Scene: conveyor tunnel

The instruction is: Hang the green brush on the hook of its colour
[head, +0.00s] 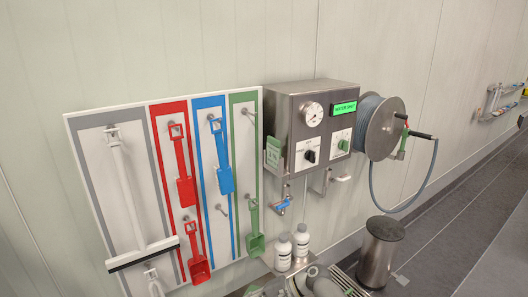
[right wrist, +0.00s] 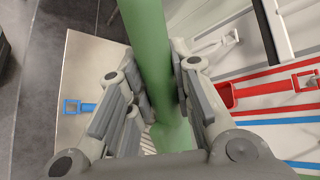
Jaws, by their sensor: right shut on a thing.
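My right gripper (right wrist: 160,85) is shut on a thick green handle (right wrist: 148,35), which I take to be the green brush's. The handle runs between the fingers from the top of the right wrist view; the brush's head is not clear there. In the head view, the board's green-framed column (head: 243,98) is the rightmost. Its upper hook (head: 248,114) is bare. A green scoop (head: 256,241) hangs lower in that column. My left gripper is not in view.
The board also holds a white squeegee (head: 126,190), red scoops (head: 187,190) and a blue scoop (head: 225,178). A steel control box (head: 290,105) adjoins the green column on the right, with a hose reel (head: 381,128) beyond. White bottles (head: 283,252) and a steel bin (head: 379,255) stand below.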

